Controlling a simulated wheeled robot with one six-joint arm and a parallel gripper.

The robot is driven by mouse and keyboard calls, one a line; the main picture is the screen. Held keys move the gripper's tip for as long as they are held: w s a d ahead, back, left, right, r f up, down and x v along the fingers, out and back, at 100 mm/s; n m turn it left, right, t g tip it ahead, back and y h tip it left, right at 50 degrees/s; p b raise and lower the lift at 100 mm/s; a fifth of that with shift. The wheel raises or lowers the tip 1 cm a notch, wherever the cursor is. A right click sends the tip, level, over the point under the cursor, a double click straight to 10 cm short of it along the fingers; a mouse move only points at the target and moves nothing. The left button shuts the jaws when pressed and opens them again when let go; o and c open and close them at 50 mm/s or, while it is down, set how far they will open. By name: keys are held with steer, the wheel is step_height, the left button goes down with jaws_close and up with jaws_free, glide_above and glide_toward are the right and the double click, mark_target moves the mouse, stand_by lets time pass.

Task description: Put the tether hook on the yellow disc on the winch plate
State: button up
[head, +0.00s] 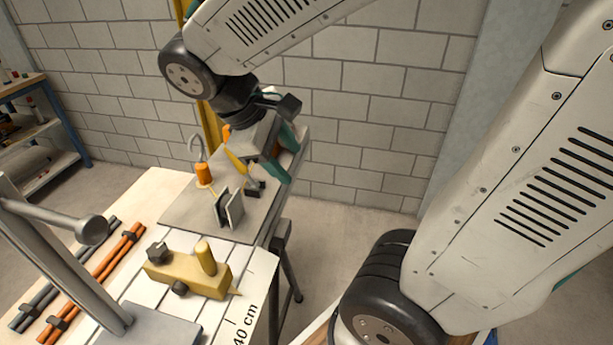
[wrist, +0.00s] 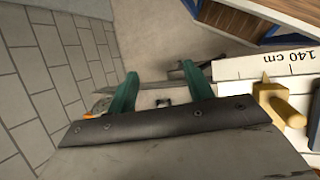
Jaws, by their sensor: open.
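The tether hook (head: 202,168), a grey curved hook on an orange body, stands upright on the grey winch plate (head: 182,214) in the head view. A yellow disc (head: 205,187) shows at its base; the exact contact is too small to tell. My gripper (head: 281,155) is to the right of the hook, apart from it, over the plate's right side. Its teal fingers are spread in the wrist view (wrist: 162,88), with nothing held between them. The hook cannot be made out clearly in the wrist view.
A small upright grey bracket (head: 229,208) stands on the plate near my gripper. A yellow block with a peg (head: 188,272) lies in front, near the 40 cm marking. Orange rods (head: 104,265) and grey rods lie at left. A grey post with a knob (head: 88,231) rises in the foreground.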

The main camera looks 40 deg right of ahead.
steer(key=s+a+r+m+t+y, duration=0.1)
steer(key=s+a+m+t+y, duration=0.1)
steer(key=s+m+y, duration=0.3)
steer(key=s+m+t, duration=0.1)
steer(key=s, duration=0.2)
steer(key=shift+s+a+r+y, duration=0.25)
steer(key=shift+a+r+y, duration=0.05)
steer(key=shift+a+r, duration=0.05)
stand_by(0.7)
